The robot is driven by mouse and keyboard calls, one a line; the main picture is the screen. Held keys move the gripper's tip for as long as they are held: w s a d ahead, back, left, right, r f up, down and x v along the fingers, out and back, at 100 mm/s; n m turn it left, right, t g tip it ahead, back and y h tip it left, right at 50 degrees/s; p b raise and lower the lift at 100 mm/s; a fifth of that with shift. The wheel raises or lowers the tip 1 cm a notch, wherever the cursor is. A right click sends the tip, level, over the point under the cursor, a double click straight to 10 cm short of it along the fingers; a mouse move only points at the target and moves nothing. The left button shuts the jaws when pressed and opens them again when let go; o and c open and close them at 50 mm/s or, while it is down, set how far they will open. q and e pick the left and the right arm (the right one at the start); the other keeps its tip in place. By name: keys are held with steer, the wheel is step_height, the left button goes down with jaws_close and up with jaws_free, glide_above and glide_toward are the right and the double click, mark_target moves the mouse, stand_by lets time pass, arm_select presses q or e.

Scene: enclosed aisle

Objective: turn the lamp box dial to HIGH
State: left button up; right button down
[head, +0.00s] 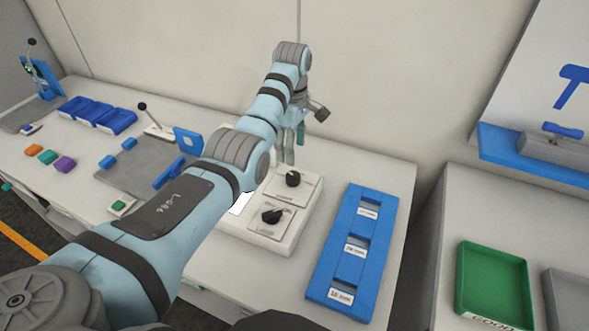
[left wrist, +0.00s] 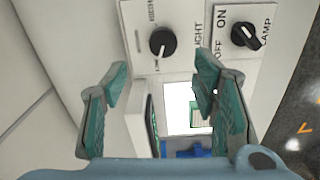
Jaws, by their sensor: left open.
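The white lamp box (head: 252,228) stands on the bench and carries two black dials. The far round dial (head: 293,179) is beside the word LIGHT in the left wrist view (left wrist: 163,43); its scale words are too blurred to read surely. The near dial (head: 272,215) has a bar-shaped knob and shows in the left wrist view (left wrist: 246,36) with ON, OFF and LAMP lettering. My left gripper (head: 287,152) is open and empty, just beyond and above the far dial. In the left wrist view, its fingers (left wrist: 162,80) are apart, with the round dial ahead between them. They touch neither dial.
A blue rack (head: 323,266) with labelled slots lies right of the box. A bright white panel (head: 240,203) is at the box's left. A grey fixture with blue blocks (head: 190,141) stands farther left. A wall (head: 380,70) rises close behind the bench.

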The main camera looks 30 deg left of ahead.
arm_select(q)
glide_above(293, 176)
steer(key=s, duration=0.1)
step_height(293, 176, down, 5)
steer(key=shift+a+r+b, duration=0.1)
steer(key=shift+r+b, duration=0.05)
steer(key=shift+b, duration=0.2)
steer(key=f, duration=0.2)
steer(key=w+f+b, duration=0.1)
steer(key=f, duration=0.1)
steer(key=shift+w+f, duration=0.45)
steer(key=shift+f, duration=0.15)
steer(key=shift+s+r, duration=0.15)
steer(key=shift+s, duration=0.1)
steer(key=shift+s+r, duration=0.1)
steer(key=shift+s, duration=0.05)
steer(key=c, duration=0.9)
steer(key=shift+c, duration=1.3)
arm_select(e)
steer(key=shift+s+f, duration=0.6)
steer(key=shift+f, duration=0.35)
